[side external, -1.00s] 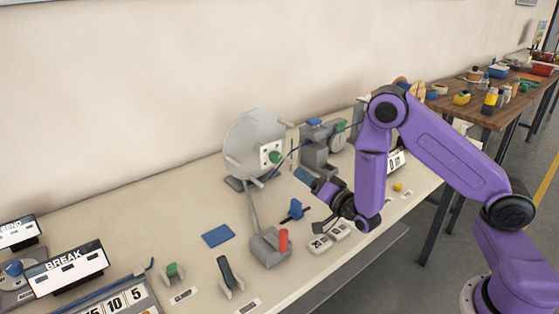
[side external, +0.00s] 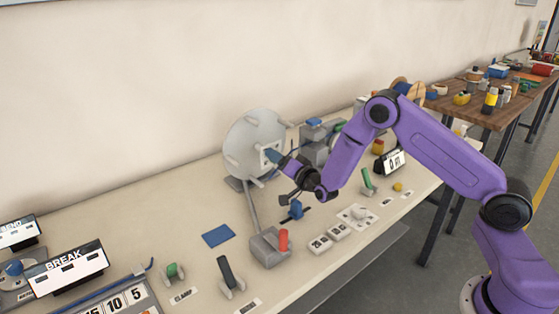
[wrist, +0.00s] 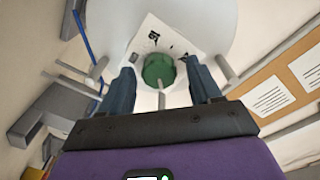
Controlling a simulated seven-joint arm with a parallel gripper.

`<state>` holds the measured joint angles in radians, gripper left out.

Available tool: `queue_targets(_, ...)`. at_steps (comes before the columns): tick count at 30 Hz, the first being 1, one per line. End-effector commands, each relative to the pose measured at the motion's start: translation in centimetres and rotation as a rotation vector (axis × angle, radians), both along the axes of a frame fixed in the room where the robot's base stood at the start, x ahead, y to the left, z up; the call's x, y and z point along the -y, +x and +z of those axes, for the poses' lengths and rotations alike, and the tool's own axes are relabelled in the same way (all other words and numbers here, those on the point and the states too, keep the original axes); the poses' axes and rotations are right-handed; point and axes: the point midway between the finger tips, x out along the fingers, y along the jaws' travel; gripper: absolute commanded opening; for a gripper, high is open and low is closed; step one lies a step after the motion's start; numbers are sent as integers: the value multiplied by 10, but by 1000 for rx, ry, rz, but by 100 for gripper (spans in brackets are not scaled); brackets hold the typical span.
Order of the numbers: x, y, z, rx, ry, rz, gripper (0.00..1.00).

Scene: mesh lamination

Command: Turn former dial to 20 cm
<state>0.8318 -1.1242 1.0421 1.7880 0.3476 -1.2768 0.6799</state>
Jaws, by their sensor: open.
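The former is a large grey disc (side external: 247,137) with pegs, standing upright at the back of the bench. Its dial is a green knob (wrist: 158,70) on a white marked plate (wrist: 162,38) at the disc's centre. In the wrist view the knob lies between the two blue fingers of my gripper (wrist: 163,88), with a gap on each side. My gripper is open. In the side external view my gripper (side external: 271,157) reaches the front of the disc and hides the knob. The markings on the plate are too small to read.
A grey box with a red handle (side external: 283,240) and a tall lever stands in front of the disc. A blue-handled part (side external: 296,210) lies below my wrist. A grey machine (side external: 318,145) stands right of the disc. A blue pad (side external: 218,236) lies on clear bench at left.

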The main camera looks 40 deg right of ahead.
Motion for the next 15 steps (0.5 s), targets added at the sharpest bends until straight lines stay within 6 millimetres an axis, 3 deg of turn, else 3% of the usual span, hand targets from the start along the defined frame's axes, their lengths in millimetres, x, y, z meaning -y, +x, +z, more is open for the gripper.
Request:
queue_targets(8, 0, 1, 0, 0, 0, 0, 63)
queue_targets(9, 0, 1, 0, 0, 0, 0, 57)
queue_targets(13, 0, 1, 0, 0, 0, 0, 14)
queue_targets(14, 0, 1, 0, 0, 0, 0, 7)
queue_targets(15, 0, 1, 0, 0, 0, 0, 7)
